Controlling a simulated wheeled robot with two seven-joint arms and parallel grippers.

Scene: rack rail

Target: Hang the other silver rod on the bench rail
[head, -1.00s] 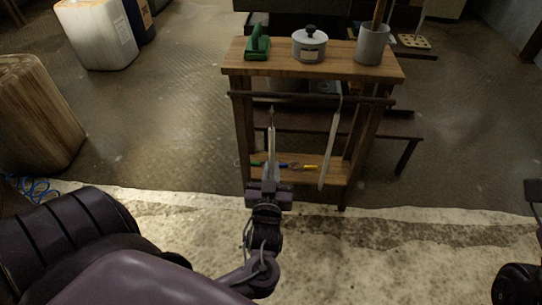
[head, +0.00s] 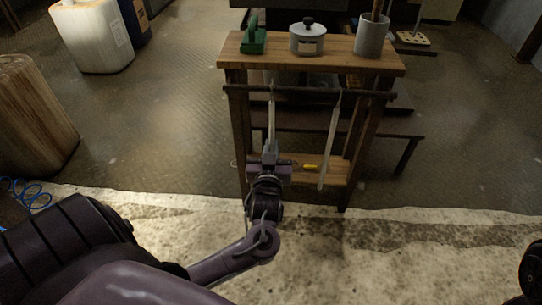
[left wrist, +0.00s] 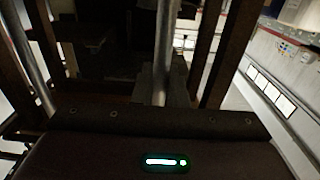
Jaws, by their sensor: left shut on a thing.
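The bench rail (head: 300,91) is a dark bar along the front of a wooden bench, below its top. One silver rod (head: 330,145) hangs from the rail's right part, slightly tilted. My left gripper (head: 270,153) is shut on the other silver rod (head: 271,120), low on it, and holds it nearly upright at the rail's left part. The rod's upper end is at rail height; I cannot tell whether it touches or hooks over the rail. In the left wrist view the held rod (left wrist: 163,50) rises from the gripper's middle. My right gripper is not in view.
On the bench top (head: 275,45) stand a green object (head: 253,40), a lidded pot (head: 307,38) and a grey holder (head: 372,36). The rail between the two rods is clear.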

